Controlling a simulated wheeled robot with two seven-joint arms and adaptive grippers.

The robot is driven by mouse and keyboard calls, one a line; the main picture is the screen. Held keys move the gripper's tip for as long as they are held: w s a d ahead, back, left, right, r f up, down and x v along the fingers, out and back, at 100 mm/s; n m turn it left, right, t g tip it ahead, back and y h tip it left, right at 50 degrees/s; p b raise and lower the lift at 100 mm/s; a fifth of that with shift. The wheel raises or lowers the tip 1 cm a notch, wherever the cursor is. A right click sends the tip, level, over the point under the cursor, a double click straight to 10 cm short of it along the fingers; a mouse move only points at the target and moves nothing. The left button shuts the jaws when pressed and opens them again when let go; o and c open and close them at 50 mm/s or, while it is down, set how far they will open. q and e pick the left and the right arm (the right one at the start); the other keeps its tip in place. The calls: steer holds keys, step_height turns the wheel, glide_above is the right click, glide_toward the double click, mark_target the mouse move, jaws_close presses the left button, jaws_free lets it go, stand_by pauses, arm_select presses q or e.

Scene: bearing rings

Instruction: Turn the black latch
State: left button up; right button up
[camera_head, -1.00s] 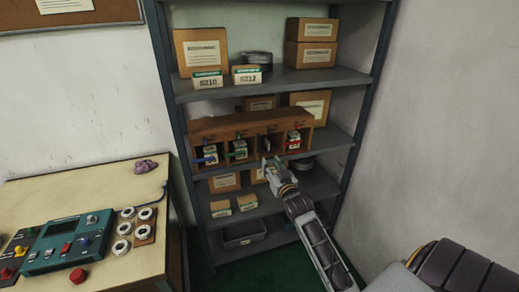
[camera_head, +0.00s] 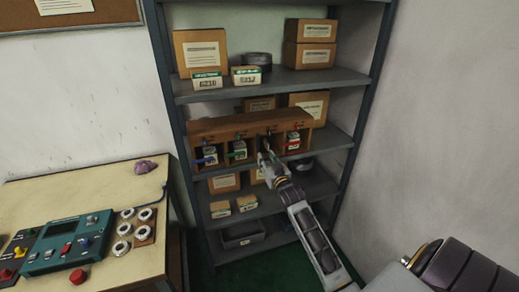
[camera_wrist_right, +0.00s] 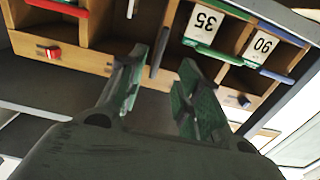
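The wooden cabinet (camera_head: 222,127) stands on the middle shelf, with coloured latch bars across its compartments. The black latch (camera_wrist_right: 159,50) is a dark bar in the right wrist view, at the third compartment, between the red and green bars. My right gripper (camera_head: 265,155) is in front of that compartment in the head view and partly covers it. In the right wrist view its two green-padded fingers (camera_wrist_right: 160,75) are spread. The black bar lies beyond and between their tips; whether it touches either finger I cannot tell. My left gripper is not in view.
Close neighbours are the green latch (camera_wrist_right: 205,47) and the red latch (camera_wrist_right: 58,7); the blue latch (camera_wrist_right: 277,74) is farther along. Cartons (camera_head: 223,183) and a grey bin (camera_head: 243,235) sit on shelves below. A table with a control panel (camera_head: 65,245) stands at left.

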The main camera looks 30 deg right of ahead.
mark_target(258, 146)
steer(key=shift+x, duration=4.6)
steer(key=shift+a, duration=0.1)
steer(key=shift+c, duration=0.4)
jaws_close()
